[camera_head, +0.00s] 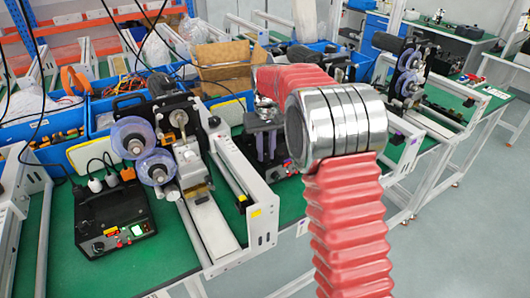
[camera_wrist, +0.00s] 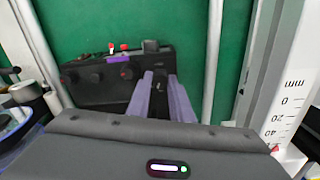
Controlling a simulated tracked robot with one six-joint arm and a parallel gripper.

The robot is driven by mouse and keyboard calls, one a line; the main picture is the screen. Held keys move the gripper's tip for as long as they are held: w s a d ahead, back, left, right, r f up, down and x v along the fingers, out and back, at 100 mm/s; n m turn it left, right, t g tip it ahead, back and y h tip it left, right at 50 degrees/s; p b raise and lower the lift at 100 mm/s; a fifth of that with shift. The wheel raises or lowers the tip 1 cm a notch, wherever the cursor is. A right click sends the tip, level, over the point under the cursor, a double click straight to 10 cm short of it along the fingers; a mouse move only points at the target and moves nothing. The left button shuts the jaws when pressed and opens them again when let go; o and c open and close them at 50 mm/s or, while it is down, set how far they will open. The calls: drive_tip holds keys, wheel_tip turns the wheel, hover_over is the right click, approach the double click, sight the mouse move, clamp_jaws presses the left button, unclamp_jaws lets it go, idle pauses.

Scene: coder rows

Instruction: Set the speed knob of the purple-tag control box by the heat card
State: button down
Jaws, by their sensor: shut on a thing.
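The black control box (camera_wrist: 100,78) with a purple tag (camera_wrist: 118,59) lies on the green bench top in the wrist view. Two small red parts stand at its far edge, and dark round knobs show on its face. In the wrist view, my gripper (camera_wrist: 160,76) has its purple fingers over the box's right part, shut on what appears to be the speed knob, which the fingers hide. In the head view, my gripper (camera_head: 266,157) points down at a dark box (camera_head: 288,168), partly hidden behind my arm. I cannot make out a heat card or the knob's setting.
A white upright with a mm scale (camera_wrist: 285,112) stands right of the box in the wrist view. Another black control box (camera_head: 115,220) with a green display and cables sits at the left in the head view. A white machine frame (camera_head: 262,215) stands between them.

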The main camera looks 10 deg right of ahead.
sight(266, 155)
drive_tip(key=m, duration=0.3)
drive_tip(key=shift+m, duration=2.4)
drive_tip(key=c, duration=1.6)
unclamp_jaws()
wheel_tip(266, 155, up, 14)
drive_tip(key=shift+f, duration=0.15)
